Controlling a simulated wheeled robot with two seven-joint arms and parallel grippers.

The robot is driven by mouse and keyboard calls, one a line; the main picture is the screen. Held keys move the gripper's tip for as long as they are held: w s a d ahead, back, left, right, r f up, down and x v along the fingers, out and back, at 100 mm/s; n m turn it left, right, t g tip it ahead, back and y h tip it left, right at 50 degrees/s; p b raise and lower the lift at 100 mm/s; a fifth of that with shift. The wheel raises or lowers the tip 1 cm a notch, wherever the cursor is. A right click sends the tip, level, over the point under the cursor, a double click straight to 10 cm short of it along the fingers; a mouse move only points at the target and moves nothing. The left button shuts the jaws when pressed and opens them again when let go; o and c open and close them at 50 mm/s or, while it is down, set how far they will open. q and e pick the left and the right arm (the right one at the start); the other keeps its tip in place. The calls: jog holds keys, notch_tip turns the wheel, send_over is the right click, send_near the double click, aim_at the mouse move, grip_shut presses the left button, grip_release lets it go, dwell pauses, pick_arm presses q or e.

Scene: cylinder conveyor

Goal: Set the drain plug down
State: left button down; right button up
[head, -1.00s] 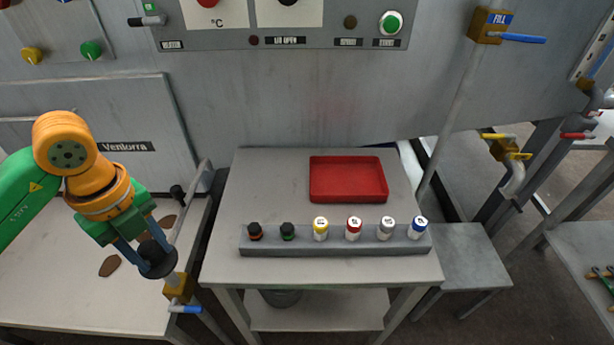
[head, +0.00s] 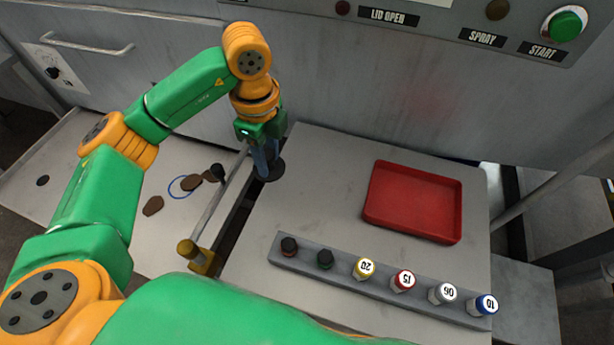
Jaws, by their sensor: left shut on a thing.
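My left gripper (head: 264,158) points down at the left edge of the grey table (head: 330,190). It is shut on the drain plug (head: 269,171), a dark round disc below the blue fingers. The plug is at or just above the table's back left part; I cannot tell whether it touches the top. My right gripper is not in view.
A red tray (head: 412,204) lies on the table to the right. A grey rack (head: 385,283) with several capped bottles stands along the front. A pipe with a brass fitting (head: 196,256) runs left of the table. The table's middle is clear.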

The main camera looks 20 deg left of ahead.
pick_arm(q)
jog(key=w+d+f, duration=0.1)
jog(key=f, duration=0.1)
jog(key=d+f, duration=0.2)
jog(key=w+d+f, duration=0.1)
jog(key=d+f, duration=0.1)
jog(key=shift+w+d+p, duration=0.15)
jog(key=shift+w+p, duration=0.15)
jog(key=shift+w, duration=0.05)
notch_tip(320, 180, down, 3)
jog(key=shift+r+p, duration=0.1)
jog(key=shift+p, duration=0.4)
jog(key=shift+w+f, duration=0.1)
jog(key=shift+f, duration=0.25)
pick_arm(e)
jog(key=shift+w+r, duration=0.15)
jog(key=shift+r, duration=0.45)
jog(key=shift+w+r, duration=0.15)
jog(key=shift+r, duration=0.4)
pick_arm(q)
jog(key=shift+f, duration=0.1)
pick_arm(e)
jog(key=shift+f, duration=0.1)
pick_arm(q)
jog(key=c, duration=0.5)
grip_release()
